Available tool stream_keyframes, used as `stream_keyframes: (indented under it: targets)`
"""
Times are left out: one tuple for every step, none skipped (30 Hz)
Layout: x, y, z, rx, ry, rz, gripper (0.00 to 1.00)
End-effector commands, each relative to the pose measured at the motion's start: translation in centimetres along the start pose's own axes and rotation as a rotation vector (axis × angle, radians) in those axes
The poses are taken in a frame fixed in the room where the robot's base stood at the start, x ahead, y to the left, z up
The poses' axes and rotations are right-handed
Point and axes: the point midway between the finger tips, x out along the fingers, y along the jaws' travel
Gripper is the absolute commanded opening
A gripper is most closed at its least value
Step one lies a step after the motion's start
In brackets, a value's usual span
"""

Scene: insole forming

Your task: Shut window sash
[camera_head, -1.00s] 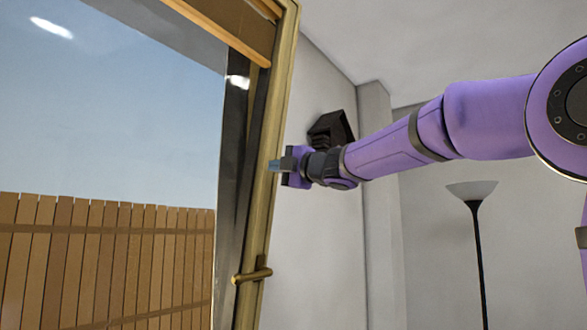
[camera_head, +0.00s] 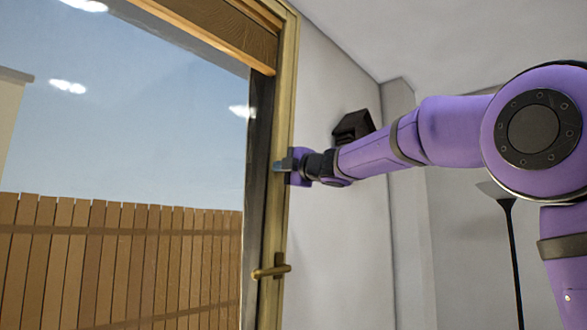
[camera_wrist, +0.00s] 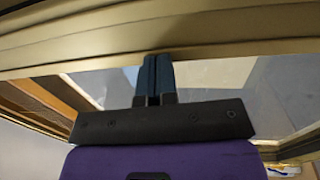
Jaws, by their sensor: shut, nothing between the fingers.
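The window sash (camera_head: 285,215) has a gold-tan frame around a large pane and fills the left of the head view. Its brass handle (camera_head: 271,271) sits low on the right stile. My gripper (camera_head: 279,166) is shut and empty, with its fingertips at the right stile above the handle. In the wrist view the closed dark-blue fingers (camera_wrist: 156,65) point at the sash frame (camera_wrist: 240,28) and seem to meet its edge. I cannot tell for sure whether they press on it. Whether the sash is flush with its surround is hidden.
A wooden fence (camera_head: 120,260) shows outside. A dark box (camera_head: 353,127) is on the wall behind my arm. A floor lamp (camera_head: 512,250) stands at the right, partly behind my arm.

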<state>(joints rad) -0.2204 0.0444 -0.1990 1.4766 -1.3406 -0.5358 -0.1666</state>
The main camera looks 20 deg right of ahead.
Motion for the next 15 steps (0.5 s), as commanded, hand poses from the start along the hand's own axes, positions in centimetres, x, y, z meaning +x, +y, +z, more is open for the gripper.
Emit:
stream_keyframes:
  targets:
    - [1.2, -0.1, 0.0, -0.001, 0.0, -0.001, 0.0]
    - [1.8, -0.1, 0.0, -0.001, 0.0, -0.001, 0.0]
    - [2.6, -0.1, 0.1, -0.001, 0.0, -0.001, 0.0]
    - [3.2, -0.2, 0.1, -0.001, 0.0, -0.001, 0.0]
    - [3.7, -0.1, 0.1, -0.001, 0.0, 0.0, 0.0]
    - [4.5, -0.3, 0.1, 0.0, 0.0, -0.001, 0.0]
    - [5.0, -0.2, 0.0, 0.0, 0.0, 0.0, 0.0]
    - [5.4, -0.3, 0.0, -0.001, 0.0, -0.001, 0.0]
    - [6.0, -0.4, 0.0, -0.001, 0.0, -0.001, 0.0]
    - [6.3, -0.4, 0.0, 0.0, 0.0, 0.0, 0.0]
    - [6.6, -0.4, 0.0, 0.001, 0.0, 0.0, 0.0]
    - [7.0, -0.4, 0.0, 0.002, 0.0, 0.001, 0.0]
    - [7.2, -0.4, 0.0, 0.002, 0.0, 0.001, 0.0]
    - [7.3, -0.5, 0.0, 0.002, 0.0, 0.001, 0.0]
    - [7.5, -0.6, -0.1, 0.003, 0.0, 0.001, 0.0]
